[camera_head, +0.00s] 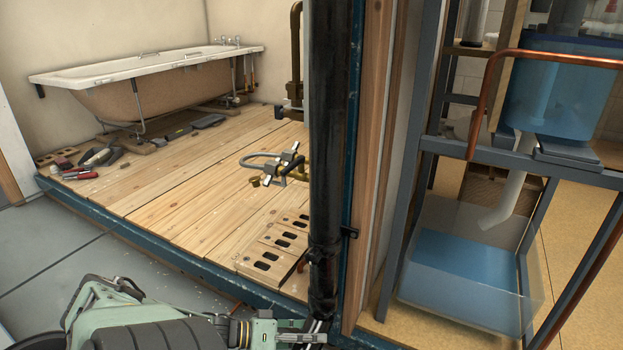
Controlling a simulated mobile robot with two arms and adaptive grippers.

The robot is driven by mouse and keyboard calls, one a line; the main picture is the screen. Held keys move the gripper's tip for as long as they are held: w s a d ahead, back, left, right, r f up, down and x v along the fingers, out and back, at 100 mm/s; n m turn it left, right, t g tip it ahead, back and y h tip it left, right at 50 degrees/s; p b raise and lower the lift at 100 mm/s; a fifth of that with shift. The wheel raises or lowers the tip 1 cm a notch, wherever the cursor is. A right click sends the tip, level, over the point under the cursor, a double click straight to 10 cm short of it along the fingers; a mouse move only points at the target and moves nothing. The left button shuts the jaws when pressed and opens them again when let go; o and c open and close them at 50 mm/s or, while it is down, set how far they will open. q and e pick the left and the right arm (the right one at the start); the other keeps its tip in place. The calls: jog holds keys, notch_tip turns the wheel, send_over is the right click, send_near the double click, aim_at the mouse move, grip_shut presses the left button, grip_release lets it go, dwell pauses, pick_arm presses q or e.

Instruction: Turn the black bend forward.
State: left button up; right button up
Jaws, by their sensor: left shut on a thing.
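A tall black pipe (328,140) runs down the middle of the view along the edge of the booth wall. It has a dark collar (322,256) low down. My left gripper (312,337) comes in from the lower left and is shut at the foot of this pipe, at the picture's bottom edge. The black bend there is mostly hidden by the gripper and cut off by the frame, so which way it faces cannot be told. My right gripper is not in view.
A raised plank floor (190,195) with a blue edge carries a bathtub (150,85), loose tools and pierced bricks (272,243). Right of the pipe stand a wooden post (373,150), a grey metal frame and a clear tank (465,265) of blue water. Grey floor lies at lower left.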

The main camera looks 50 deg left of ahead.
pick_arm(q)
jog(key=shift+d, duration=0.1)
jog(key=o, duration=1.7)
jog(key=shift+s, duration=0.1)
jog(key=shift+s+a, duration=0.25)
jog(key=v, duration=1.1)
jog(key=shift+r, duration=0.1)
